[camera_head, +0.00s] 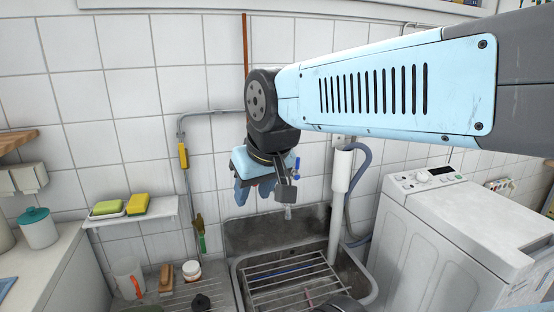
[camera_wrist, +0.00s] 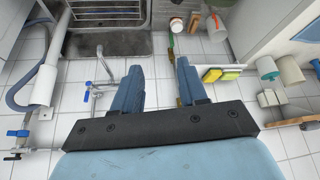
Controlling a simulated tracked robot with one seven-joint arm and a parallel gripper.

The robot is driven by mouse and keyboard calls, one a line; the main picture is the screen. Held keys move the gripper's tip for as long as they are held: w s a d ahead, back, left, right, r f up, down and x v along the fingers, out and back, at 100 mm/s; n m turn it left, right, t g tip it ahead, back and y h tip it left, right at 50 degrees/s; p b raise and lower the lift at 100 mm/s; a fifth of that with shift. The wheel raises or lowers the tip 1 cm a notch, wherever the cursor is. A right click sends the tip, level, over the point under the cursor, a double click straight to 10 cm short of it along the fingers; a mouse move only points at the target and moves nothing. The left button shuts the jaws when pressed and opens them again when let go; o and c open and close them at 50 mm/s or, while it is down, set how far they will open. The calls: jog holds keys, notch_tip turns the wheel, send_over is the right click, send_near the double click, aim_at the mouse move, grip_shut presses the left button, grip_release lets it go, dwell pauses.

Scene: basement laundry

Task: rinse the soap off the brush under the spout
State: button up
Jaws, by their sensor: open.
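My gripper (camera_head: 254,194) hangs high in front of the tiled wall, above the back left of the sink. In the wrist view its two blue fingers (camera_wrist: 159,70) are apart with nothing between them. A small wooden block that looks like the brush (camera_head: 166,279) stands on the ledge left of the sink; it also shows in the wrist view (camera_wrist: 194,22). I cannot tell whether soap is on it. The metal spout (camera_head: 288,212) shows just below and right of my gripper, over the sink (camera_head: 275,226); in the wrist view the spout (camera_wrist: 104,68) is left of the fingers.
A wire rack (camera_head: 290,279) lies across the sink. A white jar (camera_head: 192,270) and mug (camera_head: 128,277) flank the brush. A wall shelf (camera_head: 160,213) holds sponges. A white pipe (camera_head: 338,200) rises at the sink's right, beside the washing machine (camera_head: 420,240).

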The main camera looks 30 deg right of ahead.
aim_at(295, 172)
jog(key=w+d+f+m+t+h, duration=0.1)
jog(key=w+d+f+t+h, duration=0.15)
jog(key=w+d, duration=0.75)
jog(key=w+d+f+t+h, duration=0.1)
jog(key=w+d+t+h, duration=0.15)
jog(key=w+d, duration=0.8)
jog(key=s+d+f+t+y, duration=0.2)
jog(key=d+f+t+y, duration=0.2)
jog(key=d+f+t, duration=0.6)
jog(key=w+d+g, duration=0.1)
jog(key=w, duration=0.8)
jog(key=w+d+g, duration=0.1)
jog(key=w, duration=0.3)
jog(key=shift+w+d+r+n+g, duration=0.15)
jog(key=shift+d+r+n+g, duration=0.15)
grip_shut()
